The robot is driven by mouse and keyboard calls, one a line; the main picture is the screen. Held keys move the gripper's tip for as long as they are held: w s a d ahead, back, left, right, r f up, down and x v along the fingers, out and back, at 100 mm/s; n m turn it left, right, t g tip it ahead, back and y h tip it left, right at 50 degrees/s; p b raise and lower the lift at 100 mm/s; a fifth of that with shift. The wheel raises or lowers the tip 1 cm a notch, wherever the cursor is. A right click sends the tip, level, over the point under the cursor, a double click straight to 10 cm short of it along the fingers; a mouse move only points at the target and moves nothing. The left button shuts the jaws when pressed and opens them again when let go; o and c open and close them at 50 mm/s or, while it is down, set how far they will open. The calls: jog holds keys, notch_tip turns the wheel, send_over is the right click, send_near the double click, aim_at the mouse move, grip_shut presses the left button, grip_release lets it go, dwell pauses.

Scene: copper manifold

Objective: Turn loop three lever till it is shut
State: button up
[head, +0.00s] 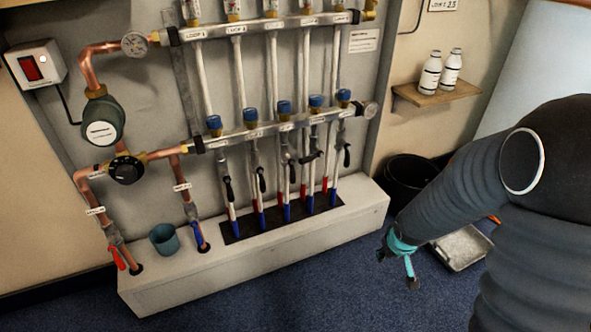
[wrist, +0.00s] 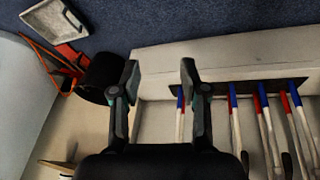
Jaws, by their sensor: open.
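The copper and steel manifold with its row of black loop levers stands in the left and middle of the head view. The third lever from the left, which I take as loop three lever (head: 292,171), hangs downward roughly along its pipe. The fourth lever (head: 311,157) lies more crosswise. My gripper (head: 397,268) is low over the floor, right of the manifold and well apart from every lever. In the wrist view my gripper (wrist: 160,78) is open and empty. Dark lever ends show at that view's bottom right, but I cannot tell which loops they belong to.
A pale plinth (head: 262,258) runs under the pipes, with a blue-grey cup (head: 164,238) on it. A black bin (head: 408,178) and a grey tray (head: 463,248) stand at the right. A shelf (head: 437,95) holds two white bottles. Carpet before the plinth is clear.

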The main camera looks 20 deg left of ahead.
jog(key=w+a+f+n+t+y, duration=0.2)
jog(key=w+a+f+y, duration=0.1)
jog(key=w+a+f, duration=0.4)
jog(key=n+t+y, duration=0.3)
jog(key=n+y, duration=0.1)
jog(key=y, duration=0.8)
send_near(294, 175)
jog(key=p+x, duration=0.1)
jog(key=x, duration=1)
jog(key=shift+w, duration=0.1)
grip_shut()
